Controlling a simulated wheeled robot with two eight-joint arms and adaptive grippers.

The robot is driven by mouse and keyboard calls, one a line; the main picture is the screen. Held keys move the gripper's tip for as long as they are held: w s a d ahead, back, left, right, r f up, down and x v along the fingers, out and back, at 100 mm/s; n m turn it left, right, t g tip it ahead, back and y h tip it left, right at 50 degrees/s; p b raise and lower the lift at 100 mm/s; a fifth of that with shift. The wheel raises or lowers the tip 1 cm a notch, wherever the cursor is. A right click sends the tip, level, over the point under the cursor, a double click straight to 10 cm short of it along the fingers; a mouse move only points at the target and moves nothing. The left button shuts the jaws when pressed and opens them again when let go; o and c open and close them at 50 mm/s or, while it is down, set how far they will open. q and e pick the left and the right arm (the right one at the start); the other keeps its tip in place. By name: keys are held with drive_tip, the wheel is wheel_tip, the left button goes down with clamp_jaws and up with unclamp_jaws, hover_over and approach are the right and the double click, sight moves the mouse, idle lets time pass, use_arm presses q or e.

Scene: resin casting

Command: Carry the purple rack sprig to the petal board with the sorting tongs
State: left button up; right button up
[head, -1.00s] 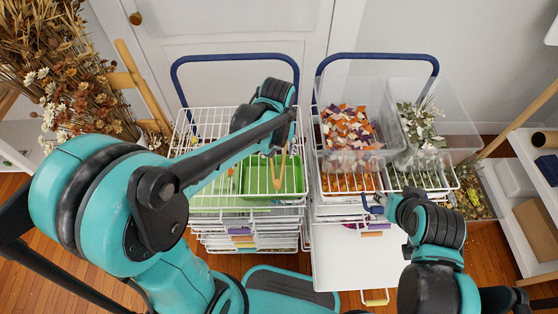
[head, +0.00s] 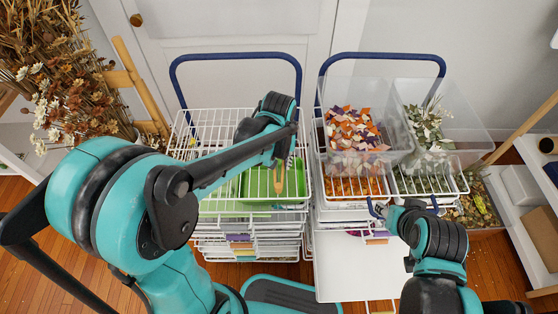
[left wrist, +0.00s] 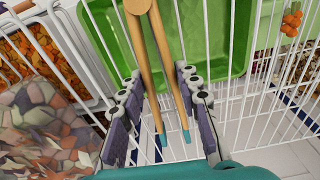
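The sorting tongs (head: 279,180) are wooden with blue-green tips and show in front of the green tray (head: 258,197). In the left wrist view the two tong legs (left wrist: 146,70) run between the fingers of my left gripper (left wrist: 165,105), hinge upward, tips apart and empty. I cannot make out the purple sprig or surely identify the petal board.
White wire racks with blue handles stand side by side. Clear bins of coloured chips (head: 352,128) and white-green foliage (head: 432,130) sit on the right one. An orange sprig (left wrist: 291,22) hangs by wires in the left wrist view. Dried flowers (head: 55,80) stand at left.

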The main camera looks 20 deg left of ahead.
use_arm(q)
drive_tip(key=shift+r, duration=0.1)
use_arm(e)
drive_tip(key=shift+r, duration=0.1)
use_arm(q)
wheel_tip(320, 180, up, 12)
drive_tip(key=p, duration=0.9)
drive_tip(key=shift+p, duration=0.4)
use_arm(e)
wheel_tip(320, 180, up, 10)
drive_tip(key=shift+f, duration=0.2)
use_arm(q)
drive_tip(key=a+f+m, duration=0.1)
drive_tip(key=a+f+m+b, duration=0.1)
drive_tip(key=a+f, duration=0.1)
drive_tip(key=a+f+b, duration=0.1)
drive_tip(key=f, duration=0.1)
drive_tip(key=shift+w+a+f+m, duration=0.2)
drive_tip(key=shift+f+m, duration=0.05)
drive_tip(key=shift+m, duration=0.15)
drive_tip(key=shift+r, duration=0.1)
use_arm(e)
drive_tip(key=shift+f, duration=0.95)
drive_tip(key=shift+c, duration=0.7)
use_arm(q)
drive_tip(key=shift+s, duration=0.15)
use_arm(e)
drive_tip(key=shift+s, duration=0.1)
